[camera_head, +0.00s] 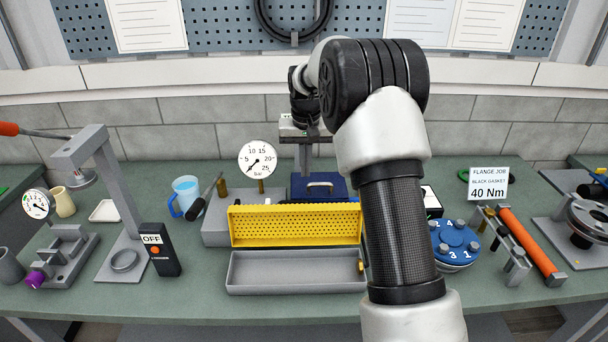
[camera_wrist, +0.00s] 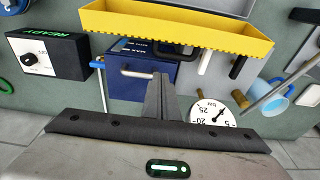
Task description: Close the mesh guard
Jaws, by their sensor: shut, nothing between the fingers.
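The mesh guard (camera_head: 295,226) is a yellow perforated panel with raised sides. It stands upright along the back edge of a long grey tray (camera_head: 295,274), whose top is uncovered. In the wrist view the guard (camera_wrist: 180,24) crosses the top of the picture. My gripper (camera_head: 304,168) is shut and empty, pointing down behind the guard, above the blue box. Its fingers also show in the wrist view (camera_wrist: 160,88), apart from the guard. My arm hides what lies just right of the tray.
A blue box with a handle (camera_head: 319,186) and a pressure dial (camera_head: 258,160) stand behind the guard. A black OFF switch box (camera_head: 160,250) is left of the tray. A blue numbered flange (camera_head: 455,242) is at right. The bench in front of the tray is clear.

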